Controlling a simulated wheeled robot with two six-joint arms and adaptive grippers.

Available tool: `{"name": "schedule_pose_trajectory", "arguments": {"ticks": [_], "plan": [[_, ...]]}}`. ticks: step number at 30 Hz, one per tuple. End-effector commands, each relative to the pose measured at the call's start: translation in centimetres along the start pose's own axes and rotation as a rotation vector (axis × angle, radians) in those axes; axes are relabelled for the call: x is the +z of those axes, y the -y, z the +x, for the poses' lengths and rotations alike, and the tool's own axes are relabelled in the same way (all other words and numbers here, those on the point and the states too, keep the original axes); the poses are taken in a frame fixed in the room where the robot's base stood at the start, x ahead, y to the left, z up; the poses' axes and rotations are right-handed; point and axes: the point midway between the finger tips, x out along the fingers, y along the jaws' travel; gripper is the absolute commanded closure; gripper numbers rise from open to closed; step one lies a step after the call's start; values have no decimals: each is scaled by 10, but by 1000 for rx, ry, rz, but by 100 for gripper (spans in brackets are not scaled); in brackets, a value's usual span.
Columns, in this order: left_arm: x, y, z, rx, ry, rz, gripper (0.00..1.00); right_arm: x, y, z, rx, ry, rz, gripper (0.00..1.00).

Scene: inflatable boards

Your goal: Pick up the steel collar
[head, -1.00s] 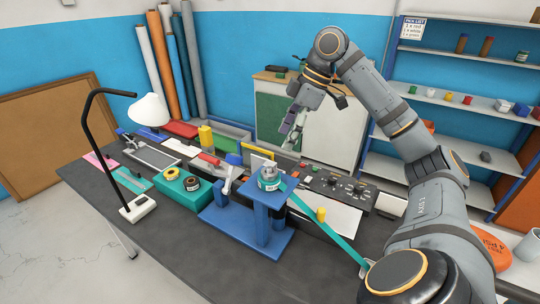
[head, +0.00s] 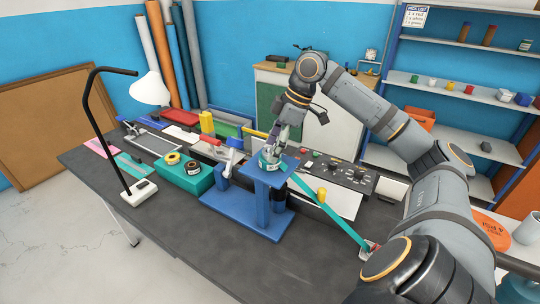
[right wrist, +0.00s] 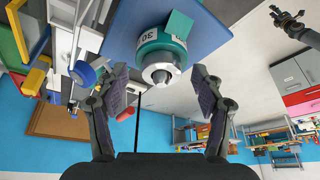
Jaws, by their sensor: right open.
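The ring also shows in the head view on top of the blue stand (head: 268,180), where the gripper mostly hides the collar. My right gripper (head: 273,150) is over the stand top. In the right wrist view its two open fingers (right wrist: 160,84) are on either side of the collar, with gaps between.
A teal block (head: 185,178) with rolls stands left of the stand. A desk lamp (head: 112,155) is further left. A teal strip (head: 330,214) runs down right of the stand, and a control panel (head: 335,172) lies behind it. The bench front is clear.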

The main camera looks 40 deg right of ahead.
Motion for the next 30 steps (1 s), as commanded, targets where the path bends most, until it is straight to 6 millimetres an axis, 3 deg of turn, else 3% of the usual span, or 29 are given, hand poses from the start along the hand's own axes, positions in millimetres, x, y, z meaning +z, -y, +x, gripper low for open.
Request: {"name": "schedule_pose_trajectory", "arguments": {"ticks": [6,19,26,30], "plan": [[3,2,0,-2,5,1,60,0,0,0,0,0,0,35],[3,4,0,-4,5,2,60,0,0,0,0,0,0,93],[3,4,-1,-4,4,2,60,-1,0,-1,0,0,0,93],[2,4,-10,-4,4,2,60,-5,0,-11,-1,-2,0,93]]}}
